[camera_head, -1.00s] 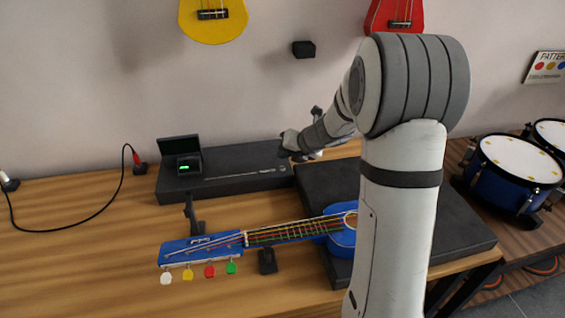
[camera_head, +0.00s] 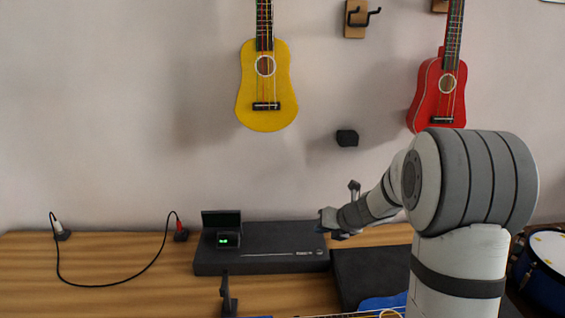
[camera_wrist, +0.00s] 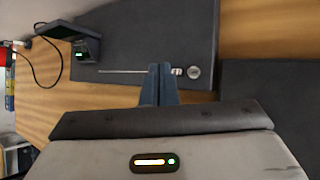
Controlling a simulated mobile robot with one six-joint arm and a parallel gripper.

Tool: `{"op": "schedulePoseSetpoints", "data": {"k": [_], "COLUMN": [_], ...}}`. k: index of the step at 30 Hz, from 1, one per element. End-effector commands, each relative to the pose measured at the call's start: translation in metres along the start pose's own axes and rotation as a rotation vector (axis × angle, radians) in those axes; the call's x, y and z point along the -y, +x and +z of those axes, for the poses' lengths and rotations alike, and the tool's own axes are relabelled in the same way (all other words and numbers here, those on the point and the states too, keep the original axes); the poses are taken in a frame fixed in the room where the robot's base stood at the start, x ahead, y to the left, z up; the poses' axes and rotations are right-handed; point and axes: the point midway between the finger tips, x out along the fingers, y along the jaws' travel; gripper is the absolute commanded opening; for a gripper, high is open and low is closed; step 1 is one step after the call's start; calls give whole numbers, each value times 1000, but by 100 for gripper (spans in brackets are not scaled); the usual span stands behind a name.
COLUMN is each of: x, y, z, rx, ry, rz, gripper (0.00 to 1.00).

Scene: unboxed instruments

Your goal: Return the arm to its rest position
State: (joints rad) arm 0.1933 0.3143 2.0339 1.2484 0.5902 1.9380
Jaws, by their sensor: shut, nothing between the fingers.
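My gripper (camera_wrist: 159,68) shows in the wrist view with its two dark fingers together and nothing between them. It is above the black flat case (camera_wrist: 190,15), with the fingertips near a thin metal rod and a round knob on the case. In the head view my gripper (camera_head: 322,222) is at the end of my bent arm, by the right end of the black case (camera_head: 262,262). Part of the gripper is hard to make out there.
A small box with a green display (camera_head: 228,239) stands on the case. A black cable (camera_head: 120,284) lies to the left. A blue ukulele (camera_head: 383,303) lies on a dark mat (camera_head: 365,270). Yellow (camera_head: 267,90) and red (camera_head: 437,92) ukuleles hang on the wall. A drum (camera_head: 545,270) stands right.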

Motion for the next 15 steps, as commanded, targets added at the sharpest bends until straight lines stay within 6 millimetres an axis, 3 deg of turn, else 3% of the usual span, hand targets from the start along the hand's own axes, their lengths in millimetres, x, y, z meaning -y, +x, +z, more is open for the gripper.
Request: {"op": "schedulePoseSetpoints", "data": {"k": [7, 15], "x": [-62, -97], "y": [-66, -141], "z": [-42, -111], "rx": [-133, -325], "ry": [-799, -1768], "rz": [52, 180], "gripper": [0, 0]}}
